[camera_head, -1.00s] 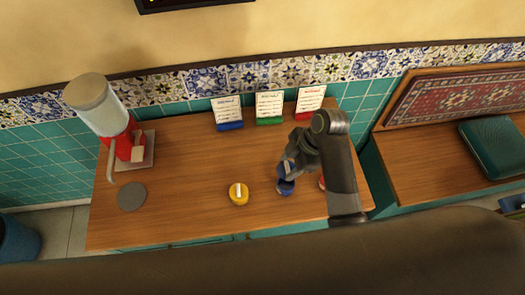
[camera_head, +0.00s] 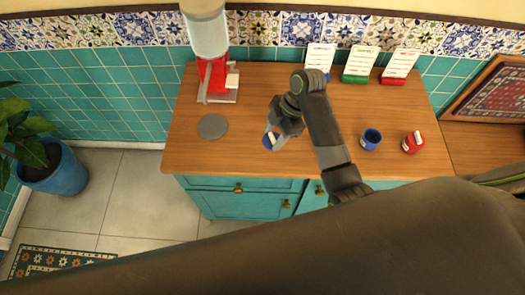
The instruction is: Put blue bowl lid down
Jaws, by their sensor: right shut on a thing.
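My right gripper (camera_head: 277,131) is shut on the blue bowl lid (camera_head: 268,142), a small blue disc with a pale handle. The lid is over the counter's front part, left of the arm; I cannot tell whether it touches the wood. The blue bowl (camera_head: 371,139) stands uncovered on the counter, right of my arm. My left gripper is not in view.
The wooden counter (camera_head: 185,145) holds a grey round pad (camera_head: 212,126) left of the lid and a red dispenser (camera_head: 215,75) behind it. A red lidded bowl (camera_head: 413,142) stands right of the blue bowl. Cards (camera_head: 361,64) stand at the back. My arm may hide the yellow bowl.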

